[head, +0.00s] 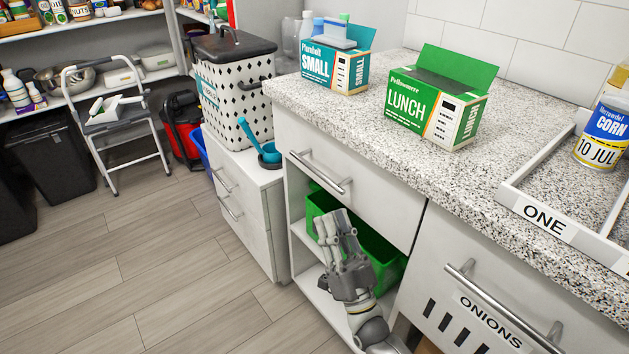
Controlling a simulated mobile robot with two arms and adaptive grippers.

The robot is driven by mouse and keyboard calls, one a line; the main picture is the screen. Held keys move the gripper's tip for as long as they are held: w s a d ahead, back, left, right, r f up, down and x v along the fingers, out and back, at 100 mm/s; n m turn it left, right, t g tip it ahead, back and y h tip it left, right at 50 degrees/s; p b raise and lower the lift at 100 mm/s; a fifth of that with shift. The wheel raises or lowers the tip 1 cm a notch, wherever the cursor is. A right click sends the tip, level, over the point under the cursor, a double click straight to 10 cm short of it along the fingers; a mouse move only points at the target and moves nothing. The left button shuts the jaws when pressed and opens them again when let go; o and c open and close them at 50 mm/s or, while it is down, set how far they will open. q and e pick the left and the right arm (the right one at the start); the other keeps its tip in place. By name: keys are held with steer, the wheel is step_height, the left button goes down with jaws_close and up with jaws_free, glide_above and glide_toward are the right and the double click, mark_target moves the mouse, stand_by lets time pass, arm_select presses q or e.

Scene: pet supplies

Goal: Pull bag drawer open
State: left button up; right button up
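A white drawer (350,196) with a horizontal silver bar handle (320,172) sits under the speckled countertop and is shut. Its front carries no label that I can see. A second drawer front (440,312) at lower right is labelled ONIONS, has dark slots and its own bar handle (500,300). My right gripper (336,218) is below the first drawer, in front of the open shelf, fingers pointing up. Its fingers look spread, with nothing between them, and are apart from the handle. My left gripper is not in view.
A green bin (376,256) stands in the shelf behind my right gripper. Boxes marked SMALL (322,66) and LUNCH (432,108) and a tray labelled ONE (543,222) are on the countertop (375,135). A low white cabinet (240,200) adjoins at left.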

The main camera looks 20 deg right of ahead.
mark_target(318, 170)
steer(key=x, duration=1)
steer(key=shift+w+d+r, duration=0.25)
steer(key=shift+r, duration=0.15)
steer(key=shift+c, duration=0.3)
jaws_close()
